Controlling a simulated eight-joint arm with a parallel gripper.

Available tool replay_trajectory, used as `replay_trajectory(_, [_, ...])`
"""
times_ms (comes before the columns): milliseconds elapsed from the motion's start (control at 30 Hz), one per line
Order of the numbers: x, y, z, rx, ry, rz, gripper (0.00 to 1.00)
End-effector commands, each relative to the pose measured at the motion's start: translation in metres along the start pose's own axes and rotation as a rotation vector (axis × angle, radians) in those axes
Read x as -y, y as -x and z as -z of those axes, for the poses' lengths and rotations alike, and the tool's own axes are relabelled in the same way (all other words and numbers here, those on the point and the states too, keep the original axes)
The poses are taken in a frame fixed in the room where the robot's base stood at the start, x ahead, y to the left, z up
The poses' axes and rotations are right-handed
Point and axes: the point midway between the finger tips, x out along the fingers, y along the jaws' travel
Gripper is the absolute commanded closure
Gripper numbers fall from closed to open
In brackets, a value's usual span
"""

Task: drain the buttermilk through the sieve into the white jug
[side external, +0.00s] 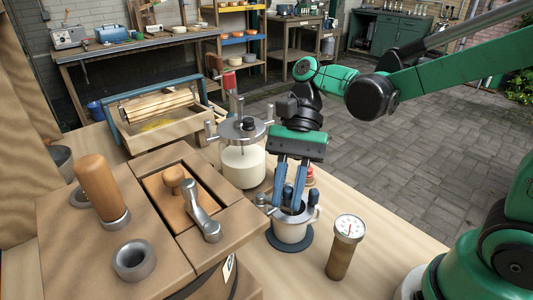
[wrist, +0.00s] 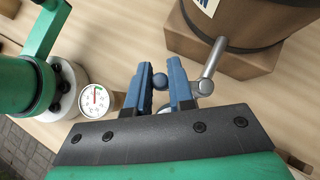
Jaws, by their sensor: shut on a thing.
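My gripper (side external: 287,205) is low over the white jug (side external: 291,234), which stands on a dark round mat (side external: 272,240) beside the wooden barrel churn (side external: 85,240). In the wrist view, my gripper's blue fingers (wrist: 160,65) are either side of a small blue knob (wrist: 160,80). They are shut on this knob, which seems to belong to the metal tap (wrist: 212,65) at the barrel. The tap also shows in the side view (side external: 262,199). The jug's mouth is partly hidden by the fingers; I cannot make out the sieve there. No pouring stream is visible.
A dial thermometer (side external: 349,229) on a brown post stands right of the jug. A glass jar (side external: 243,165) of white liquid with a metal lid stands behind. A wooden frame tray (side external: 150,140) lies at the back left. The tabletop's front right is fairly clear.

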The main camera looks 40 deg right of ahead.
Motion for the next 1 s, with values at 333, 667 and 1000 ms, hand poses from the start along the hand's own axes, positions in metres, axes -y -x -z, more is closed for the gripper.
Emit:
replay_trajectory(333, [0.000, 0.000, 0.000, 0.001, -0.002, 0.003, 0.51])
replay_trajectory(667, [0.000, 0.009, 0.000, 0.000, -0.004, 0.004, 0.51])
replay_trajectory(1000, [0.001, 0.052, -0.001, -0.004, -0.003, 0.009, 0.51])
